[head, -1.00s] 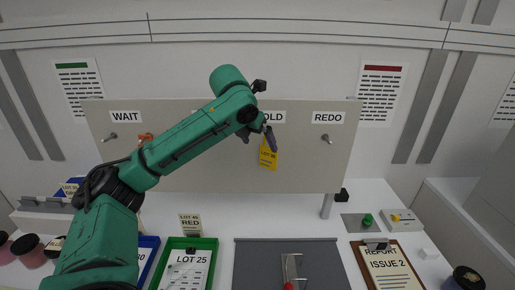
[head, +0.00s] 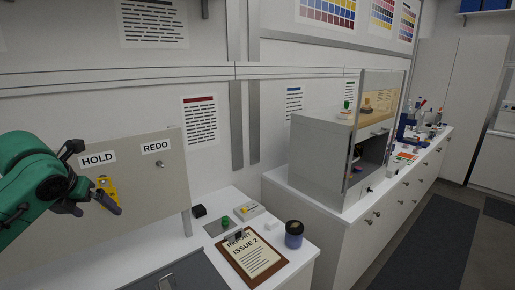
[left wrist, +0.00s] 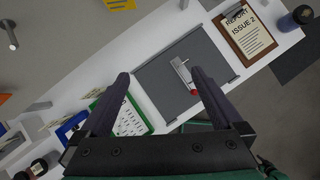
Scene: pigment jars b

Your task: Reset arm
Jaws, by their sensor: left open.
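My left gripper (head: 88,206) is in the head view at the lower left, in front of the board with the HOLD and REDO labels. It is open, with nothing between its fingers. A yellow tag (head: 108,187) shows below the HOLD label, partly hidden by a finger. In the left wrist view the spread fingers (left wrist: 162,78) point over the counter, and the space between them is empty. The yellow tag (left wrist: 120,4) is cut by that view's top edge, apart from the fingers. My right gripper is in neither view.
A grey cabinet (head: 318,155) stands farther right. The left wrist view shows a grey mat (left wrist: 155,92) with a red-ended metal tool, and a green tray (left wrist: 143,112).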

